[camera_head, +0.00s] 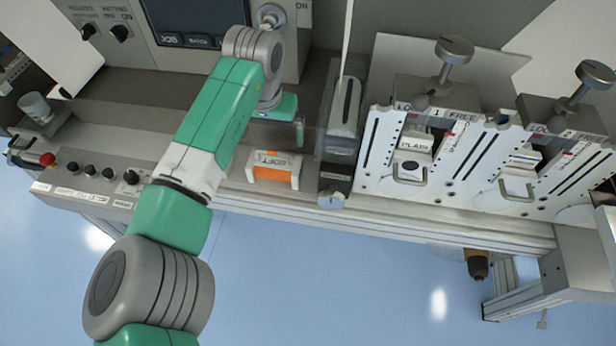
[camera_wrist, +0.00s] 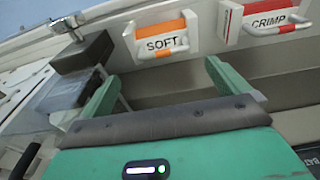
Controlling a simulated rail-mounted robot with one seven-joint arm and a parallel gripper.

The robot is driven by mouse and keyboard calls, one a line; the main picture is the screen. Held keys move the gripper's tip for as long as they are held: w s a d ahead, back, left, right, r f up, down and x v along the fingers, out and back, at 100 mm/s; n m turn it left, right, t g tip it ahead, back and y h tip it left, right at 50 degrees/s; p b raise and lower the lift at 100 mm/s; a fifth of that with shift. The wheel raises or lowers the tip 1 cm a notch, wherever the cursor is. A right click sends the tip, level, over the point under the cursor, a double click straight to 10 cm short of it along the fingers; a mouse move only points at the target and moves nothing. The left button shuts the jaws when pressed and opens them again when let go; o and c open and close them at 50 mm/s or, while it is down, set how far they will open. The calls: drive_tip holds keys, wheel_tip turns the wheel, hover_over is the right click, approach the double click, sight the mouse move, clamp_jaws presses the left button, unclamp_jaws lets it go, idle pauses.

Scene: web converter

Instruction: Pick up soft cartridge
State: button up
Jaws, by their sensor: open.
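The soft cartridge (camera_head: 272,167) is a white block with an orange band, a "SOFT" label and a white handle. It sits on the machine's front ledge, and it also shows at the top centre of the wrist view (camera_wrist: 160,44). My gripper (camera_wrist: 161,75) has two green fingers spread apart with nothing between them. The cartridge appears beyond the gap between the fingertips in the wrist view, apart from them. In the head view the arm hides part of the gripper, which is just behind the cartridge.
A red and white "CRIMP" cartridge (camera_wrist: 266,22) sits beside the soft one in the wrist view. A dark block with a knob (camera_wrist: 82,52) stands on the other side. White slotted plates (camera_head: 395,165) are at the right, one holding a "PLAIN" cartridge (camera_head: 414,146). A control panel (camera_head: 190,22) is behind.

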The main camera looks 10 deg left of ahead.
sight(273, 152)
drive_tip(key=shift+a+f+b, duration=0.2)
drive_tip(key=shift+f, duration=0.45)
drive_tip(key=shift+a+f+b, duration=0.15)
drive_tip(key=shift+f, duration=0.45)
drive_tip(key=f, duration=0.1)
drive_tip(key=f+b, duration=0.1)
drive_tip(key=f, duration=0.3)
drive_tip(key=shift+w+f+b, duration=0.2)
drive_tip(key=shift+w+b, duration=0.15)
drive_tip(key=shift+b, duration=0.05)
drive_tip(key=c, duration=1.6)
wheel_tip(273, 152, up, 10)
drive_tip(key=shift+r+p, duration=0.1)
drive_tip(key=shift+p, duration=1.15)
